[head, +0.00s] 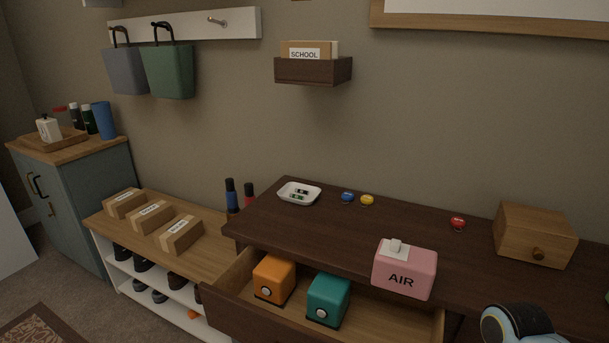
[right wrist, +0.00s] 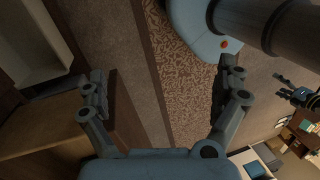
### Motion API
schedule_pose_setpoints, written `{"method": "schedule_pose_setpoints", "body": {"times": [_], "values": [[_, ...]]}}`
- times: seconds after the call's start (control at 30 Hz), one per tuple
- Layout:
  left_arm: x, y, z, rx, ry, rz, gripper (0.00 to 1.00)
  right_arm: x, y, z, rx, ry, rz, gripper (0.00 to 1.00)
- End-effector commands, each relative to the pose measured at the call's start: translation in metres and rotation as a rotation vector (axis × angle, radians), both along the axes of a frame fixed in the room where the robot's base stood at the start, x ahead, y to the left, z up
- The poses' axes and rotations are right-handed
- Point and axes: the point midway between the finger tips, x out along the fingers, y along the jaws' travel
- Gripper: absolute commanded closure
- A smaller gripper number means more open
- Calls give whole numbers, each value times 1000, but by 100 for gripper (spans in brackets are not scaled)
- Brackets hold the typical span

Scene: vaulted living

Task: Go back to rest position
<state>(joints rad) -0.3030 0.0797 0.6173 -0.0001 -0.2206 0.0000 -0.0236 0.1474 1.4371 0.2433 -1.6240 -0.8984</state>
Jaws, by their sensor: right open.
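My right gripper (right wrist: 162,82) is open and empty in the right wrist view, its two fingers spread wide above the floor. Part of my right arm shows at the bottom right of the head view. A small dark jointed shape at the right edge of the right wrist view looks like my left gripper (right wrist: 298,95); its fingers are too small to read. The left arm is not seen in the head view.
A dark dresser (head: 400,232) has an open drawer (head: 240,282) holding an orange box (head: 274,278) and a teal box (head: 328,299). A pink AIR box (head: 404,272), white dish (head: 299,193) and wooden box (head: 535,235) stand on top. A patterned rug (right wrist: 190,85) lies below.

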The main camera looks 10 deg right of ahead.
Motion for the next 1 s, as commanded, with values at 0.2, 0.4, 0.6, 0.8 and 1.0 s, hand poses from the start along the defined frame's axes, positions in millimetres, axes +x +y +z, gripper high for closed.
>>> {"method": "schedule_pose_setpoints", "body": {"times": [0.2,0.4,0.6,0.8,1.0], "values": [[-2,0,-39,0,4,0,0,-121,-8,-154,-106,85,-216,0],[-3,0,-64,0,6,-1,0,-250,-17,-258,-232,53,-453,0],[-2,0,-67,0,4,-1,0,-300,-23,-294,-262,-134,-698,0],[-2,0,-66,0,4,-1,0,-277,-25,-295,-219,-269,-833,0],[-2,0,-67,0,3,-1,0,-277,-25,-295,-220,-268,-846,0]]}}
